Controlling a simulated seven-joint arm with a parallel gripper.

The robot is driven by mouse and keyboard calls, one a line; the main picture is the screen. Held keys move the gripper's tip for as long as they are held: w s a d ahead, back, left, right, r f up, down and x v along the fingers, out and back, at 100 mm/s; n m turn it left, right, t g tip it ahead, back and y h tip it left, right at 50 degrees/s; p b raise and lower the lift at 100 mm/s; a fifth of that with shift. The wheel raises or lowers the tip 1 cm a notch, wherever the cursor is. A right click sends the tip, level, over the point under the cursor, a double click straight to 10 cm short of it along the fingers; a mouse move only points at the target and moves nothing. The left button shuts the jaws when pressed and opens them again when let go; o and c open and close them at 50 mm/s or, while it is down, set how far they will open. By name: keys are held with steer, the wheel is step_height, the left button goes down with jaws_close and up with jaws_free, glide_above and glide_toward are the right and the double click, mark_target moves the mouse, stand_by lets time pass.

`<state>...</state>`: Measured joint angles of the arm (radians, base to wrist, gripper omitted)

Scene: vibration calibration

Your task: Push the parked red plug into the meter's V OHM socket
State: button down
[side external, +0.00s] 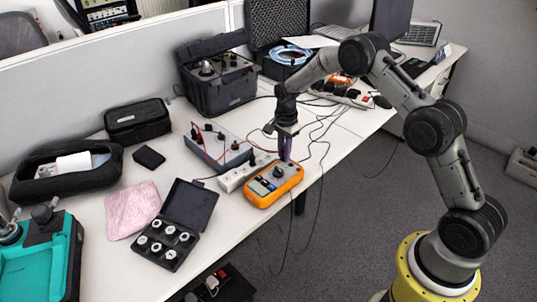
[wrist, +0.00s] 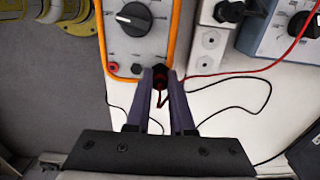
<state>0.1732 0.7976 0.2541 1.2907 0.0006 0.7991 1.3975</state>
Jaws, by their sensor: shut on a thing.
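The orange-framed meter (side external: 273,186) lies on the white table below my gripper (side external: 285,152). In the wrist view the meter (wrist: 137,38) shows its dark dial, a red socket (wrist: 113,67) and a black socket (wrist: 137,68). My gripper (wrist: 160,76) is shut on the red plug (wrist: 160,83), which shows dark red between the fingers. The fingertips are at the meter's lower right corner in that view. They hide the meter face there, so I cannot tell whether the plug tip is in a socket. A red lead runs from the plug towards the right.
A white power strip (wrist: 208,48) lies beside the meter, with a grey instrument box (side external: 218,146) behind it. Loose black leads cross the table near the meter. An open black case of weights (side external: 180,225) lies to the left. The table's front edge is close to the meter.

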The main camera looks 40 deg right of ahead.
steer(key=c, duration=0.7)
jaws_free()
steer(key=shift+r, duration=0.1)
steer(key=shift+r, duration=2.4)
steer(key=shift+r, duration=0.1)
